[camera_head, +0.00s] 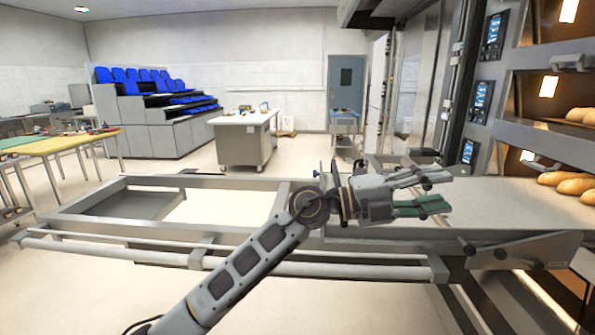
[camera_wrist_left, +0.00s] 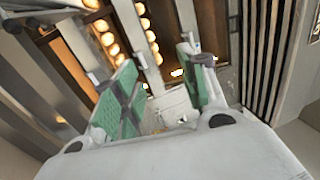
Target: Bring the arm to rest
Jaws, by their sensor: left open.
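My left arm comes in from the lower left in the head view. Its gripper (camera_head: 432,192) points right, over the metal loading frame (camera_head: 130,244) in front of the deck ovens. The fingers are apart and nothing is between them. In the left wrist view the same gripper (camera_wrist_left: 158,95) shows two green-padded fingers spread wide, with the oven decks beyond. My right gripper is in neither view.
Deck ovens (camera_head: 540,97) stand at the right, with bread loaves (camera_head: 575,186) by the lowest opening. A flat loading surface (camera_head: 490,205) reaches toward them. A white table (camera_head: 243,118), blue seats (camera_head: 130,76) and a yellow-topped table (camera_head: 62,146) stand farther back. Open floor lies between.

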